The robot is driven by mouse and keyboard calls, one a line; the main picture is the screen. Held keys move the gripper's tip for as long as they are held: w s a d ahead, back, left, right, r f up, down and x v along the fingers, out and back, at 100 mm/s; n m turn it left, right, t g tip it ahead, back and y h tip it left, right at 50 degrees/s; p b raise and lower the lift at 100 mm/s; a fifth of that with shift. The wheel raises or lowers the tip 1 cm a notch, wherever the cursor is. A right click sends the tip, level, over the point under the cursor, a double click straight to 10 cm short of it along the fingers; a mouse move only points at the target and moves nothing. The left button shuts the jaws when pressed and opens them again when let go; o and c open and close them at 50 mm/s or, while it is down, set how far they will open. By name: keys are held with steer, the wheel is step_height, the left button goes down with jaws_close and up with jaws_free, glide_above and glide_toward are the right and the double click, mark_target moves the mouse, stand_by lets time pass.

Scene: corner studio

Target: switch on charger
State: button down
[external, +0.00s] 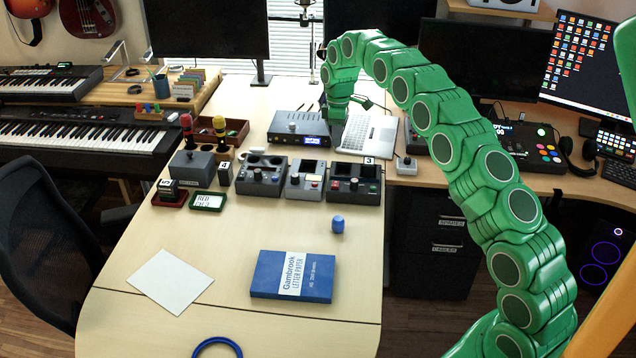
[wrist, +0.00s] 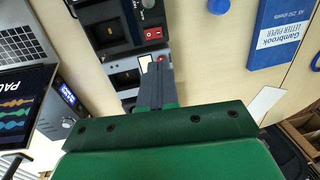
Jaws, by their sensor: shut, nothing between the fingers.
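Three grey consoles stand in a row on the desk: a left one with round wells (external: 262,187), a middle one with a red control (external: 304,192), and a right one (external: 354,196) beside a "3" tag. I cannot tell for certain which is the charger. In the wrist view the upper console (wrist: 108,12) has a red rocker switch (wrist: 153,33), a green button and a dark bay. My gripper (wrist: 158,64) is shut and empty, in front of the neighbouring console (wrist: 124,80) and partly hiding its controls. In the external view my gripper (external: 337,118) points down behind the row.
A laptop (external: 370,135) and a box with a blue display (external: 297,130) stand behind the consoles. A blue cylinder (external: 338,224), a blue paper box (external: 292,277) and a white sheet (external: 170,281) lie in front, with bare desk between them. Stamps and trays stand left.

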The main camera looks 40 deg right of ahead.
mark_target(335, 185)
steer(key=f, duration=0.4)
steer(key=s+f, duration=0.1)
steer(key=f, duration=0.4)
steer(key=a+f, duration=0.1)
steer(key=f, duration=0.4)
steer(key=shift+s+a, duration=0.1)
steer(key=shift+s, duration=0.05)
steer(key=shift+a+f, duration=0.1)
steer(key=shift+f, duration=0.05)
steer(key=shift+w+d+r, duration=0.25)
steer(key=shift+w+d, duration=0.25)
steer(key=shift+d, duration=0.1)
stand_by(0.4)
step_height(335, 185, up, 14)
steer(key=w+d, duration=0.1)
stand_by(0.6)
